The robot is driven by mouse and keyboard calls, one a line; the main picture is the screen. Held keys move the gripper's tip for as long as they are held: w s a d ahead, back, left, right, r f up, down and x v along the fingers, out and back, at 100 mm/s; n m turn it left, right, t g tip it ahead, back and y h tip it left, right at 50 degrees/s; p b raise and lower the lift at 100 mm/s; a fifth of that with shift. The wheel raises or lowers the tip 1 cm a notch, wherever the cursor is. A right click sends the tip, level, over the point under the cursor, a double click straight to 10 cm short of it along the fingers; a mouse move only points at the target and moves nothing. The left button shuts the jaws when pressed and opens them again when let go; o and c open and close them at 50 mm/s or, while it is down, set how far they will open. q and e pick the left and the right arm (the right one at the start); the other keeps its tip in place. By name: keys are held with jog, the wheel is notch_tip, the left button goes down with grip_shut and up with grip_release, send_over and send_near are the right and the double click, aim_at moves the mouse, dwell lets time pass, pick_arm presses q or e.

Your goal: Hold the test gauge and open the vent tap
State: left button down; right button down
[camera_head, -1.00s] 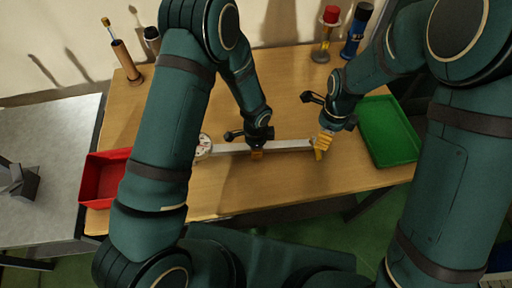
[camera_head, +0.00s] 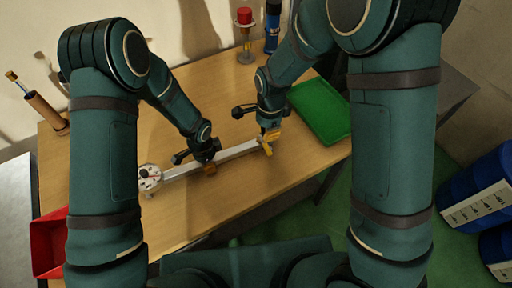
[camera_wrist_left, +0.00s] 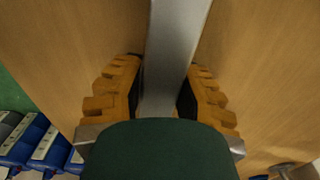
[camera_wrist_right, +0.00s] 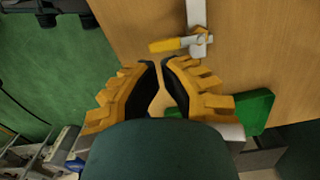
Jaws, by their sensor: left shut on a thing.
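The test gauge has a round white dial (camera_head: 149,178) at the left end of a long pale grey bar (camera_head: 238,151), lying across the wooden table. My left gripper (camera_head: 209,168) is shut on the middle of the bar; the left wrist view shows the bar (camera_wrist_left: 172,50) between its fingers (camera_wrist_left: 165,68). The vent tap with its yellow handle (camera_wrist_right: 166,45) is at the bar's right end. My right gripper (camera_wrist_right: 160,63) is partly open and empty, its fingertips just short of the handle with a narrow gap between them. In the head view the right gripper (camera_head: 269,136) partly hides the tap.
A green tray (camera_head: 322,110) lies right of the tap. A red bin (camera_head: 48,240) is at the front left. A red-topped stand (camera_head: 245,35) and blue bottle (camera_head: 272,25) stand at the back. Blue drums (camera_head: 482,195) are on the floor at right. The table front is clear.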

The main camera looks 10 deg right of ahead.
aim_at(265, 145)
jog(key=a+m+y, duration=0.1)
jog(key=m, duration=1)
jog(key=a+m+y, duration=0.1)
jog(key=m, duration=1.1)
jog(key=a+r+m+y, duration=0.1)
jog(key=m, duration=1.1)
jog(key=shift+g, duration=0.3)
jog(key=shift+f, duration=0.1)
jog(key=x, duration=1)
jog(key=shift+a+f, duration=0.1)
jog(key=shift+a, duration=0.05)
jog(key=d, duration=0.1)
jog(key=w+d, duration=0.1)
jog(key=shift+d, duration=0.3)
jog(key=shift+w+d, duration=0.1)
jog(key=shift+d, duration=0.6)
